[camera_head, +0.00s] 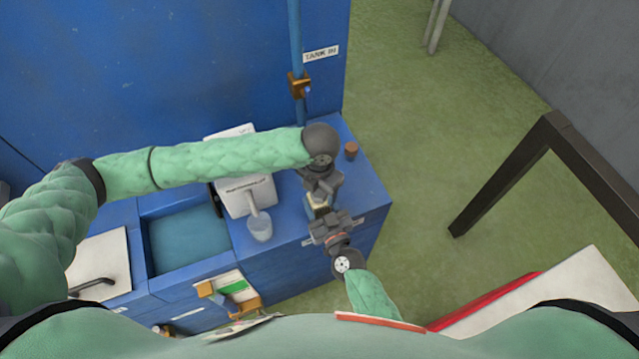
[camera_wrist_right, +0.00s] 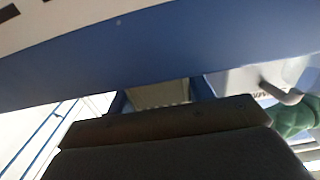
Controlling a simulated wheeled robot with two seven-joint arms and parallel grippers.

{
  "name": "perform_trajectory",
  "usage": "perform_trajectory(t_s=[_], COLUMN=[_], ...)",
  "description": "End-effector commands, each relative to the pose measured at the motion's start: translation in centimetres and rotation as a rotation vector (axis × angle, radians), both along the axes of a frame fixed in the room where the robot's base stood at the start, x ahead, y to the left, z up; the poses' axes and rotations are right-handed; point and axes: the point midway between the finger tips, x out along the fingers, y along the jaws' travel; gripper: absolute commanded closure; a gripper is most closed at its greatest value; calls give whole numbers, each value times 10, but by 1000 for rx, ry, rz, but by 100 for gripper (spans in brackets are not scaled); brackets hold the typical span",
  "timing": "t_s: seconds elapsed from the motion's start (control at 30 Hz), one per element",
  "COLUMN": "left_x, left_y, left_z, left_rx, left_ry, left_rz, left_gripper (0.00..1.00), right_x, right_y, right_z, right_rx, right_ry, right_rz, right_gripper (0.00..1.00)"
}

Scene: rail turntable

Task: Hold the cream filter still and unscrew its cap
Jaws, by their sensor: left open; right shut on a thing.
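The cream filter (camera_head: 318,203) shows as a small cream and tan patch between my two grippers, at the right part of the blue counter. Most of it, and the line between body and cap, is hidden by the grippers. My left gripper (camera_head: 319,188) reaches down from above, open, with its fingers at the patch's upper end. My right gripper (camera_head: 324,222) comes from the front and is shut at its lower end, apparently on the filter. In the right wrist view the dark gripper body fills the lower middle, and the filter cannot be made out.
A white dispenser (camera_head: 248,190) with a spout and a clear cup (camera_head: 259,228) stands left of the grippers. A small brown cylinder (camera_head: 351,150) stands behind them, right. A sunken basin (camera_head: 188,240) lies left. A blue pipe (camera_head: 296,50) rises behind.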

Motion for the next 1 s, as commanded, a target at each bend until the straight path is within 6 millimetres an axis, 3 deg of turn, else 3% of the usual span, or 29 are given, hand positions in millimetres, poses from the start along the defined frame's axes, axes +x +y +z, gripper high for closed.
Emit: perform_trajectory(t_s=[0.27,0.5,0.53,0.57,0.67,0.7,0.83,1.0], left_x=[0,0,0,0,0,0,0,-1], left_y=[0,0,0,0,0,0,0,0], left_z=[-1,-1,-1,-1,-1,-1,-1,-2], left_rx=[0,0,0,0,0,0,-1,0], left_ry=[0,0,0,0,0,0,1,1], left_rz=[0,0,0,0,0,0,41,211], left_gripper=[38,83,86,66,86,88,88,88], right_x=[0,0,0,0,0,0,0,0], right_y=[0,0,0,0,0,0,0,0], right_z=[-1,-1,-1,-1,-1,-1,-1,-1], right_rx=[0,0,0,0,0,0,0,-1], right_ry=[1,1,1,1,1,1,1,2], right_rz=[0,0,0,0,0,0,0,0], right_gripper=[90,90,90,90,90,90,90,90])
